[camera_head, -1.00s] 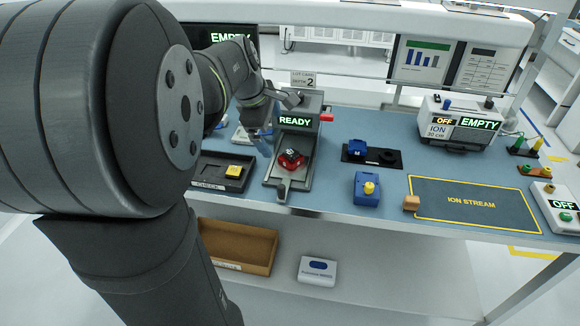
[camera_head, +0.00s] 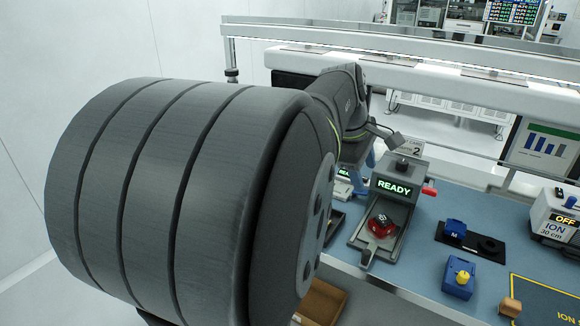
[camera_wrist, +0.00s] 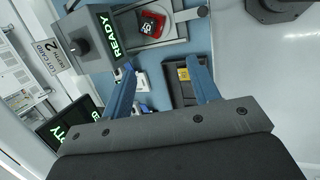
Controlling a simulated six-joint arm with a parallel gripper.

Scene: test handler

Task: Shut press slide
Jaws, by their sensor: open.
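The press (camera_head: 395,188) has a dark housing with a lit READY sign, also in the wrist view (camera_wrist: 109,30). Its slide (camera_head: 386,245) sticks out toward the front, with a red part with a dark top (camera_head: 381,225) on it. The front handle (camera_head: 367,256) stands up at the slide's near end. In the wrist view, the red part (camera_wrist: 151,26) shows at the top. My gripper (camera_wrist: 160,66) is open and empty, its two blue fingers wide apart. It is left of the press, mostly hidden behind my arm in the head view.
A black tray with a yellow block (camera_wrist: 183,74) lies left of the press. Right of the press are a dark two-place holder (camera_head: 470,242), a blue block with a yellow knob (camera_head: 459,278) and a small tan block (camera_head: 510,307). The ion box (camera_head: 556,222) stands farther right.

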